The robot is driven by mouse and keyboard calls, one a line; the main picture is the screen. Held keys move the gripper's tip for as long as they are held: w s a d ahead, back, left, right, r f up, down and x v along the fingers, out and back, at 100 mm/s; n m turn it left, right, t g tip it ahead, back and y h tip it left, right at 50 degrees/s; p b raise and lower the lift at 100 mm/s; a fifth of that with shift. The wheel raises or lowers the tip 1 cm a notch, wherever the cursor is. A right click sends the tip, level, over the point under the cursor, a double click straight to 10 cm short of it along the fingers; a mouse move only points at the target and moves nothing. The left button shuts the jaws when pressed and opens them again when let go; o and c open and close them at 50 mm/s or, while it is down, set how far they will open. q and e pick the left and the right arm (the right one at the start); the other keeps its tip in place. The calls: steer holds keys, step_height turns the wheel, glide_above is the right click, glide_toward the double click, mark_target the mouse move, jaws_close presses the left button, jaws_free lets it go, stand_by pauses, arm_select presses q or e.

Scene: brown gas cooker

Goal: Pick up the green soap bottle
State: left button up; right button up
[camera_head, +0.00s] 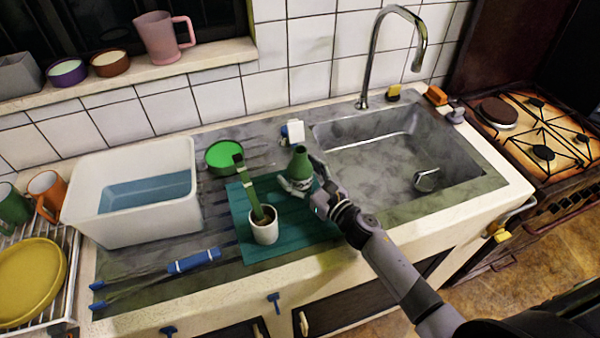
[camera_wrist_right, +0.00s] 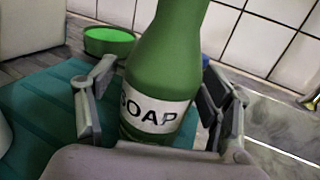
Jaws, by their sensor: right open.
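The green soap bottle (camera_head: 300,163) stands upright on the teal mat (camera_head: 290,236) beside the sink. Its white SOAP label (camera_wrist_right: 157,116) shows in the right wrist view. My right gripper (camera_head: 302,186) reaches in from the lower right, low at the bottle. In the right wrist view my right gripper (camera_wrist_right: 160,105) is open, with one finger on each side of the bottle. A gap shows on the left side; on the right the finger is close, and I cannot tell if it touches. The bottle's base is hidden behind the gripper. My left gripper is out of view.
A white pot (camera_head: 264,228) with a green-handled brush stands on the mat, left of the bottle. A green bowl (camera_head: 224,157) and a white tub (camera_head: 140,205) are farther left. The sink (camera_head: 400,160) and tall tap (camera_head: 366,60) are to the right.

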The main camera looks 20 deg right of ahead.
steer(key=shift+c, duration=0.6)
steer(key=c, duration=1.3)
